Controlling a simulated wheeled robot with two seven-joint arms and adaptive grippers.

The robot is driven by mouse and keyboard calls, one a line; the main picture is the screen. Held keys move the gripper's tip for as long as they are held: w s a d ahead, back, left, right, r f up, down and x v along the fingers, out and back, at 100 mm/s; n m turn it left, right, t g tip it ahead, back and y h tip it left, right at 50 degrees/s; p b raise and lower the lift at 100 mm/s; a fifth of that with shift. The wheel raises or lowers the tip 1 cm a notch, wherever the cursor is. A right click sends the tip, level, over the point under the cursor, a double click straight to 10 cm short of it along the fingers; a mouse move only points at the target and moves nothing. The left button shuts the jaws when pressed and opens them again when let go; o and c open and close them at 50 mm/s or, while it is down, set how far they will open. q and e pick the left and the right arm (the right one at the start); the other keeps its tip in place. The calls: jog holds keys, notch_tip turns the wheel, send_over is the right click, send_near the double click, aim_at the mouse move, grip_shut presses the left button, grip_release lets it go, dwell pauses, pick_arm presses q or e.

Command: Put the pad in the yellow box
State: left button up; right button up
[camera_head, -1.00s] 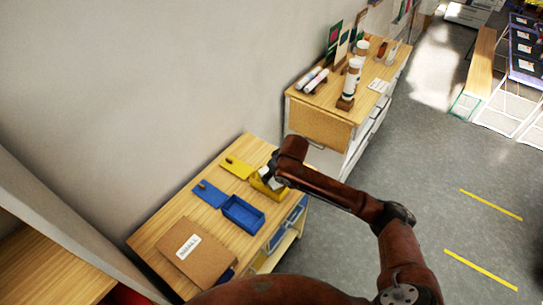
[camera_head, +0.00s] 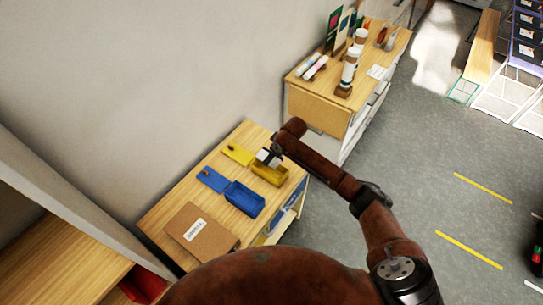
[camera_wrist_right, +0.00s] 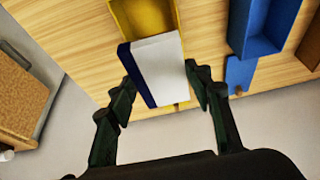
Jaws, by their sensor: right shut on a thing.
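The open yellow box (camera_head: 271,175) stands on the near wooden table, and part of it shows at the top of the right wrist view (camera_wrist_right: 117,14). The pad (camera_wrist_right: 158,68) is a block with a white face and a dark blue side. My right gripper (camera_wrist_right: 160,80) is shut on the pad, with a finger on each side. In the head view the pad (camera_head: 262,155) shows as a small pale patch by the yellow box's far edge. It appears to be above the box, but I cannot tell its exact height. My left gripper is not in view.
A yellow lid (camera_head: 237,154) lies beside the yellow box. A blue box (camera_head: 244,198) and blue lid (camera_head: 211,179) are close by. A brown labelled board (camera_head: 205,240) lies at the table's near end. A second table (camera_head: 318,105) holds bottles and cards.

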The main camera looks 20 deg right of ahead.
jog(key=shift+f+b, duration=0.4)
jog(key=shift+f, duration=0.25)
jog(key=shift+w+f+b, duration=0.1)
jog(key=shift+f+b, duration=0.65)
jog(key=shift+b, duration=0.05)
jog(key=shift+f, duration=0.35)
jog(key=shift+f+b, duration=0.35)
jog(key=shift+f, duration=0.4)
jog(key=shift+p, duration=0.4)
jog(key=shift+f, duration=0.25)
jog(key=o, duration=1.3)
jog(key=shift+d, duration=0.1)
jog(key=shift+c, duration=0.2)
